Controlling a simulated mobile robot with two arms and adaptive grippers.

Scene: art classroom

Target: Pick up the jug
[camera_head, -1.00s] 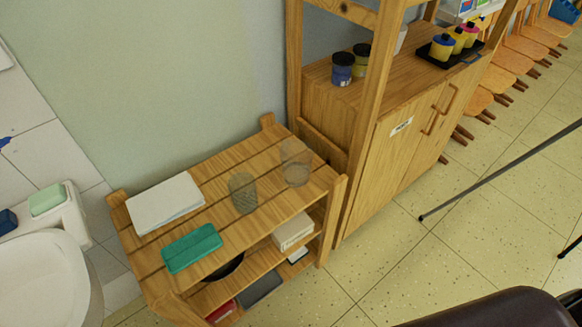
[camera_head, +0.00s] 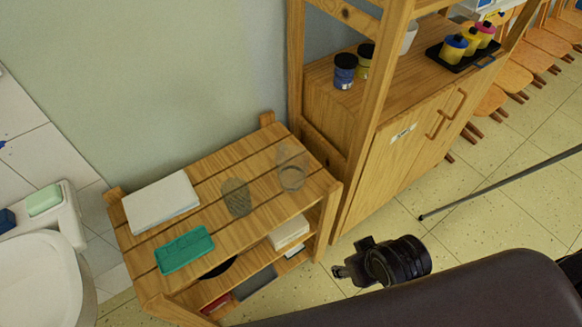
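Two see-through vessels stand on the slatted top of a low wooden shelf unit (camera_head: 160,280). The clear, taller one at the right (camera_head: 292,172) looks like the jug. The other is a grey-green tumbler-like vessel (camera_head: 237,197) to its left. Handle and spout are too faint to make out. My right gripper (camera_head: 343,270) is a black shape at the lower middle, right of the shelf unit and apart from both vessels. Its fingers are small and dark, so their opening is unclear. My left gripper is not in view.
A white paper stack (camera_head: 161,202) and a green tray (camera_head: 184,249) lie on the unit's top. A taller wooden cabinet (camera_head: 400,165) stands close at the right, with dark-lidded jars (camera_head: 345,70). A white basin (camera_head: 40,280) is at left. A thin dark pole (camera_head: 500,184) crosses the right side.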

